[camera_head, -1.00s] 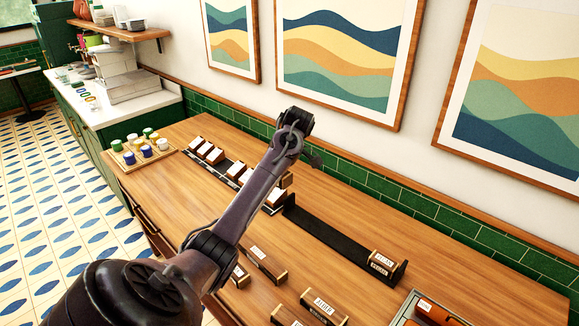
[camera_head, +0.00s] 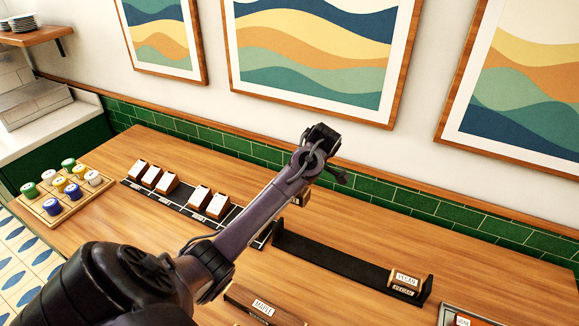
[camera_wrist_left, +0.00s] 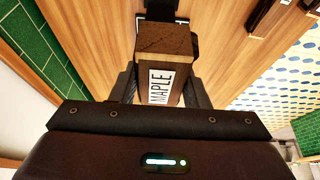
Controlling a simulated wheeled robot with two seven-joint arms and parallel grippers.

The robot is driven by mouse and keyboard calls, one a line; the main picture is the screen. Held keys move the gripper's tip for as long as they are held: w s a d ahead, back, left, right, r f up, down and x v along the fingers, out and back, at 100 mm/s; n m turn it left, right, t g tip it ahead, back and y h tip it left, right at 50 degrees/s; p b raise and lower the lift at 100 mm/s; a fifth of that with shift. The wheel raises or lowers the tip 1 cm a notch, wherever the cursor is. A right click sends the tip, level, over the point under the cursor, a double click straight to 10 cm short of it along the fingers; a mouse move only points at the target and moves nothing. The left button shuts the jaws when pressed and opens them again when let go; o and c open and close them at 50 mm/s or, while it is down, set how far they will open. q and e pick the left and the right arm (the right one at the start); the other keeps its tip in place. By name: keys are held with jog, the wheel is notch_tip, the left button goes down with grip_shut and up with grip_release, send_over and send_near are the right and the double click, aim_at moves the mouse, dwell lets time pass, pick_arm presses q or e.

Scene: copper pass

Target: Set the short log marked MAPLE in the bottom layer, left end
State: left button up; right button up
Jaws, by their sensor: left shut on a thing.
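My left gripper (camera_wrist_left: 160,88) is shut on the short log marked MAPLE (camera_wrist_left: 158,82), with its white label facing the wrist camera. In the head view, my arm hides most of the gripper, and a small part of a wooden block (camera_head: 301,196) shows beside it, behind and above the left end of the black rack. The long black rack (camera_head: 335,254) has raised ends. A log marked PECAN (camera_head: 405,281) sits at its right end; the rest of its floor looks bare. My right gripper is not in view.
Another log marked MAPLE (camera_head: 262,305) lies on the table in front of the rack. A black strip (camera_head: 185,207) with several small white-topped blocks is at left, beyond it a wooden tray (camera_head: 45,214) of coloured jars. A tray edge (camera_head: 447,316) shows at lower right. The tiled wall runs behind.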

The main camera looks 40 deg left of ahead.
pick_arm(q)
jog(key=shift+w+d, duration=0.1)
jog(key=shift+d, duration=0.05)
jog(key=shift+d+f+b, duration=0.15)
jog(key=shift+f+b, duration=0.25)
notch_tip(320, 180, down, 6)
jog(key=b, duration=0.6)
jog(key=p, duration=0.3)
send_over(290, 241)
jog(key=d, duration=0.1)
jog(key=f, duration=0.8)
jog(key=shift+w+d+f, duration=0.15)
jog(key=shift+w+f, duration=0.1)
jog(key=shift+f, duration=0.15)
notch_tip(290, 241, down, 4)
jog(key=shift+r, duration=0.1)
jog(key=shift+f, duration=0.3)
jog(key=shift+f, duration=0.15)
jog(key=o, duration=1)
